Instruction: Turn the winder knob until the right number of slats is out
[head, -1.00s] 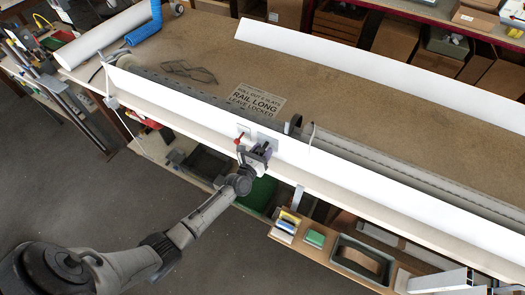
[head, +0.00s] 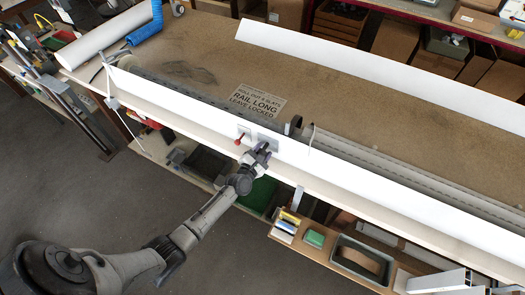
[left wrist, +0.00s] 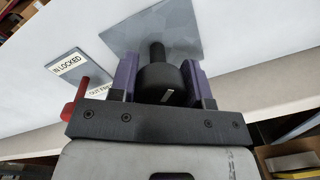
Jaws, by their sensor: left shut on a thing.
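The winder knob (left wrist: 160,82) is black and round with a white mark, on a shaft from a grey plate (left wrist: 150,28). My left gripper (left wrist: 160,84) is shut on it, one purple finger on each side; it also shows in the head view (head: 262,152), where it hides the knob. A red lever (head: 238,142) is just left of the gripper; it also shows in the left wrist view (left wrist: 75,98), near labels reading "IN LOCKED" and, partly covered, "OUT FREE". Grey slats (head: 400,172) lie behind the white front board (head: 370,172). My right gripper is out of view.
A sign (head: 257,99) on the bench reads "RAIL LONG, LEAVE LOCKED"; its slat number is too small to read surely. A second white board (head: 380,70) stands at the back. A shelf with a grey bin (head: 362,258) and a green box (head: 315,238) lies below right.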

